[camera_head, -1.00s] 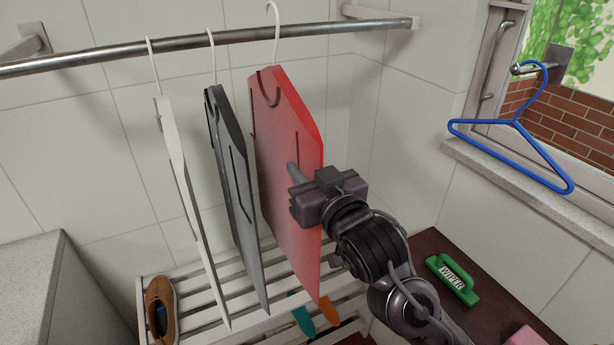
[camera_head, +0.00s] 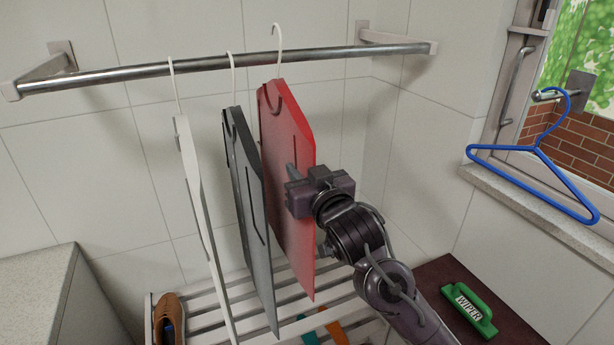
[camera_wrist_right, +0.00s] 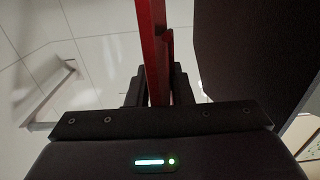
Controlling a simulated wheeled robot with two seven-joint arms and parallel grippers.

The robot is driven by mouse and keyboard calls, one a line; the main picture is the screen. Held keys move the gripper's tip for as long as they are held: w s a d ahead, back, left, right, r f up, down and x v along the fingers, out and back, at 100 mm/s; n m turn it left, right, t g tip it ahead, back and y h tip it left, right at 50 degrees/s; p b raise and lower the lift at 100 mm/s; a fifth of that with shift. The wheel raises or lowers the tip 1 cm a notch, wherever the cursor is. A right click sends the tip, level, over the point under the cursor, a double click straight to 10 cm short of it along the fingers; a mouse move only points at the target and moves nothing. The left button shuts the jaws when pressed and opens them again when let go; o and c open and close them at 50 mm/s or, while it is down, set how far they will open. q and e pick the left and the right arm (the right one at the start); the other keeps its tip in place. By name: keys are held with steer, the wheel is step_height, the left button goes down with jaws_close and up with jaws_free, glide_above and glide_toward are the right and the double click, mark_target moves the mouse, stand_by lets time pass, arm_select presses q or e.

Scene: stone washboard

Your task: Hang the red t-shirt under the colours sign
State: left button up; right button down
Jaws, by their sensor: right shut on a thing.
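The red t-shirt (camera_head: 284,150) is a flat panel on a white hanger (camera_head: 278,42) whose hook is at the metal rail (camera_head: 320,54), at the right end of the row of clothes. My right gripper (camera_head: 292,190) is shut on the t-shirt's edge. The right wrist view shows the red t-shirt (camera_wrist_right: 153,45) upright between the two dark fingers (camera_wrist_right: 158,92). My left gripper is not in view. I see no colours sign.
A grey shirt (camera_head: 250,200) and a white shirt (camera_head: 196,190) hang to the left on the rail. Below are a slatted rack (camera_head: 235,290) and a brown shoe (camera_head: 168,318).

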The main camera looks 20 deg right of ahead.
steer(key=shift+f+b, duration=1.3)
steer(key=shift+f, duration=0.6)
steer(key=c, duration=1.2)
jaws_free()
steer(key=shift+f, duration=0.1)
